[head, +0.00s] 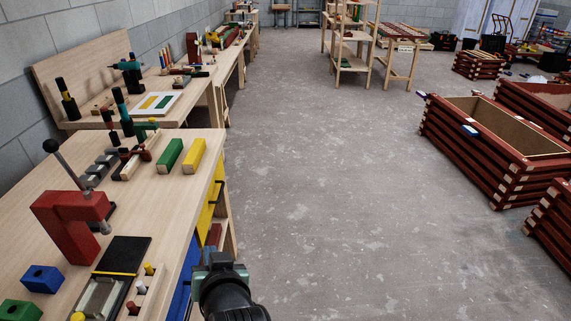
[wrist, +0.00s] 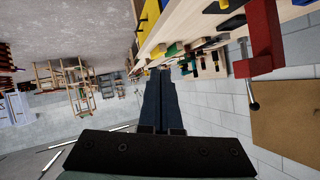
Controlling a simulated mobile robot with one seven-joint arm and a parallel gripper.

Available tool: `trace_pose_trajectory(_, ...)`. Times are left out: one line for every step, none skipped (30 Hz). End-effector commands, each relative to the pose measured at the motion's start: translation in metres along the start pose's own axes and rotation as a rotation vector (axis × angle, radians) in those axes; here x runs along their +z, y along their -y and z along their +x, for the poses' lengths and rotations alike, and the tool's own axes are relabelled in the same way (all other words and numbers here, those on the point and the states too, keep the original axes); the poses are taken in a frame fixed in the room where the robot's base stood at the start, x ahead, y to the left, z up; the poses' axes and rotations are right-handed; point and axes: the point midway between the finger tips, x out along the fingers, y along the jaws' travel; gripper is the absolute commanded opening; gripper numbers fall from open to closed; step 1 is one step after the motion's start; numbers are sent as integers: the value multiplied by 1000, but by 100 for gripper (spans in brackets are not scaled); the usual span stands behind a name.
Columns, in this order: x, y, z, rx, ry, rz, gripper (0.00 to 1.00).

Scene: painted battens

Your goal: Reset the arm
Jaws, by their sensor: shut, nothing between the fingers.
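My gripper (wrist: 160,74) is shut and empty in the wrist view, its two dark fingers side by side and pointing away from the camera. The wrist picture is turned, with the floor at upper left and the bench along the top. In the head view, part of my arm (head: 222,288) shows at the bottom, beside the right edge of the wooden workbench (head: 208,150). The fingers cannot be made out there. Nothing touches the fingers in the wrist view.
The bench carries a red lever press (head: 70,222), a green batten (head: 170,156), a yellow batten (head: 194,156) and a blue block (head: 41,279). Bare floor (head: 330,190) lies right of my arm. Red slatted crates (head: 490,150) stand farther right, and wooden shelves (head: 350,50) stand behind.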

Motion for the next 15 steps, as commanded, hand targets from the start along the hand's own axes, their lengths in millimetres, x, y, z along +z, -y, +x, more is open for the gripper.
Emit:
trace_pose_trajectory(-42,0,-13,12,-99,-25,0)
trace_pose_trajectory(-64,0,-22,21,-153,-40,0)
trace_pose_trajectory(-93,0,-34,32,-226,-59,0)
trace_pose_trajectory(-113,0,-45,41,-279,-73,0)
trace_pose_trajectory(-134,0,-56,50,-334,-88,0)
trace_pose_trajectory(-160,1,-73,62,-406,-106,0)
trace_pose_trajectory(-179,2,-86,71,-462,-122,0)
trace_pose_trajectory(-197,3,-100,81,-514,-136,0)
trace_pose_trajectory(-220,5,-121,94,-588,-155,0)
trace_pose_trajectory(-237,7,-137,105,-643,-170,0)
trace_pose_trajectory(-253,9,-154,115,-699,-185,0)
trace_pose_trajectory(-272,12,-178,130,-773,-205,0)
trace_pose_trajectory(-286,14,-196,140,-827,-219,0)
trace_pose_trajectory(-299,17,-214,151,-882,-233,0)
trace_pose_trajectory(-313,20,-239,167,-952,-251,0)
